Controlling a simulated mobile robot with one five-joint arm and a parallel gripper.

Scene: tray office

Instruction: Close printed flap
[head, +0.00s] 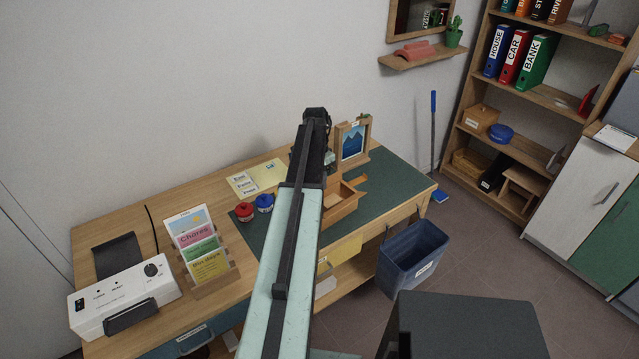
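A wooden-framed panel printed with a blue mountain picture (354,141) stands upright on the desk, just right of the end of my arm. A small open wooden box (342,205) sits in front of it, partly hidden by my arm. I cannot tell whether the panel is hinged to the box. My gripper (328,157) is at the far end of my raised arm, left of the panel. The arm hides most of it, so its fingers and any contact are unclear.
The desk's green mat (393,178) is mostly clear on the right. Red (244,212) and blue (264,203) jars, a card holder (212,284) and a white machine (125,297) stand left. A blue bin (412,262) is on the floor by the desk's right end.

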